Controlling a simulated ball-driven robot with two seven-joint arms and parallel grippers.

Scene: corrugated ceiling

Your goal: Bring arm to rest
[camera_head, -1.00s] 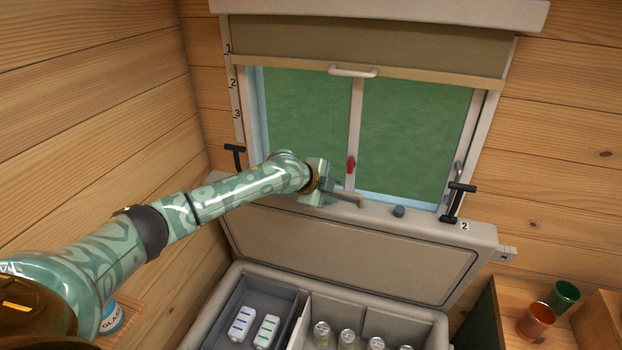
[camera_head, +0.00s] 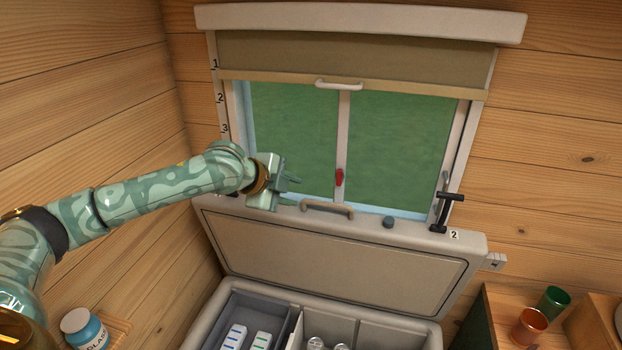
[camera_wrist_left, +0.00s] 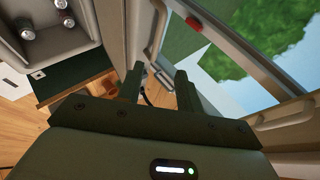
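My left arm (camera_head: 150,195) is patterned pale green and comes in from the left. Its gripper (camera_head: 292,190) is in front of the lower left of the window, above the raised lid and left of the lid's handle. In the left wrist view the two dark fingers of this gripper (camera_wrist_left: 158,82) stand apart with nothing between them, so it is open and empty. My right arm and right gripper are not in view.
The cooler's lid (camera_head: 340,255) stands raised, with its handle (camera_head: 327,208) on top. The open cooler holds white packs (camera_head: 234,338) and cans. The window (camera_head: 400,140) is behind. Cups (camera_head: 529,325) stand at right, a jar (camera_head: 84,330) at lower left.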

